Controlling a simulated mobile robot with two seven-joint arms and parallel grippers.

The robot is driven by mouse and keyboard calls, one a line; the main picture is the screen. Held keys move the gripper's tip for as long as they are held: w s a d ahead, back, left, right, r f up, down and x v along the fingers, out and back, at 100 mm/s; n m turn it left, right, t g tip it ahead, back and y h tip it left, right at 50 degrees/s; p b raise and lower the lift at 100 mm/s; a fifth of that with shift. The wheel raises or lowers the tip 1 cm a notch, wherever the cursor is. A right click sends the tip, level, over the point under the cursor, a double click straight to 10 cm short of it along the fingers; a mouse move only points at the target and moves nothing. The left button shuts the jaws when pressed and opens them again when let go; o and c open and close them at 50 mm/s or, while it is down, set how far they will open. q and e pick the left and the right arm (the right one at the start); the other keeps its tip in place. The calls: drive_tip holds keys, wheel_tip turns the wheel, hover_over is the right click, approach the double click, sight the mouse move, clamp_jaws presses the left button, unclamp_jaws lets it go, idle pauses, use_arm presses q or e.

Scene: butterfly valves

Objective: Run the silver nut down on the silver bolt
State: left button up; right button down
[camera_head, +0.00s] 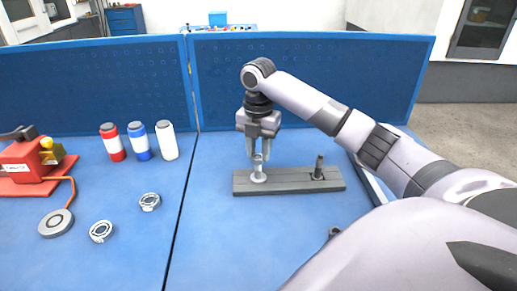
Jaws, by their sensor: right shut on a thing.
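The silver bolt (258,172) stands upright at the left part of a dark grey plate (290,189) on the blue table. My right gripper (260,155) points straight down over the bolt. Its fingers are shut on the silver nut at the bolt's top. The nut is small and largely hidden by the fingertips, so its exact height on the thread cannot be told. A dark bolt (319,165) stands at the right part of the same plate. My left gripper is not in view.
Red, blue and white bottles (140,141) stand at the back left. Two metal rings (150,202) and a grey disc (56,223) lie at the left. A red machine (30,160) is at the far left. Blue panels (300,82) close the back. The front middle of the table is clear.

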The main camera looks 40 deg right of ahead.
drive_tip(key=m, duration=0.5)
drive_tip(key=shift+s+a+m, duration=0.1)
drive_tip(key=shift+m, duration=0.2)
drive_tip(key=m, duration=0.4)
drive_tip(key=c, duration=1.2)
unclamp_jaws()
drive_tip(key=shift+m, duration=0.7)
drive_tip(key=shift+c, duration=0.2)
drive_tip(key=o, duration=0.5)
drive_tip(key=shift+r, duration=3.55)
